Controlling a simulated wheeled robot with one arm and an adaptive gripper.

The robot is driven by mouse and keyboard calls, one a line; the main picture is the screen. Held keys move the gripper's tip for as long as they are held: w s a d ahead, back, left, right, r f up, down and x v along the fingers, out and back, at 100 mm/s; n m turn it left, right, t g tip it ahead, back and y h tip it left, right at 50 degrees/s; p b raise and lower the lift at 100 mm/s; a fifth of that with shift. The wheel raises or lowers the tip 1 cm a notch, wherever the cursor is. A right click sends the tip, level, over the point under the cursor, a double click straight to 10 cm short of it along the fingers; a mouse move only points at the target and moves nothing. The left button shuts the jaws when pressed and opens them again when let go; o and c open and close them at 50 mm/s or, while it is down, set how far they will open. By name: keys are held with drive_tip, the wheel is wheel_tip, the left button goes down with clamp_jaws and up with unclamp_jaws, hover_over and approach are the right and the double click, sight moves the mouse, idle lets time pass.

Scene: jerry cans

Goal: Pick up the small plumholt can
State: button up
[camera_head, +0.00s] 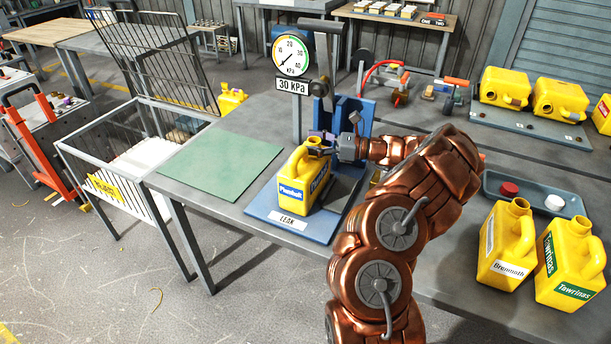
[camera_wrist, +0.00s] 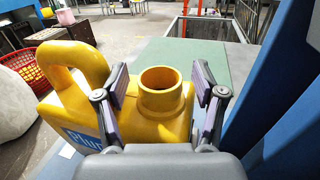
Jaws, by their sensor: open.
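The small Plumholt can (camera_head: 301,180) is yellow with a blue and white label. It stands upright on the blue base of the leak tester, uncapped. In the wrist view the can (camera_wrist: 60,106) shows its handle at the left and its round open neck (camera_wrist: 161,91). My gripper (camera_head: 326,142) is at the top of the can. In the wrist view my gripper (camera_wrist: 160,92) is open, with one finger on each side of the neck; a gap shows on the right side, and I cannot tell if the left finger touches. The can's lower part is hidden in the wrist view.
The leak tester's base (camera_head: 262,212) carries a gauge (camera_head: 291,55) and a blue upright behind the can. A green mat (camera_head: 220,164) lies clear at left. A wire cage (camera_head: 107,192) stands left of the table. Brenmoth (camera_head: 507,245) and Tawrinas (camera_head: 571,264) cans stand at right.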

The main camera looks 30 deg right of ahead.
drive_tip(key=shift+c, duration=0.4)
clamp_jaws()
idle(0.4)
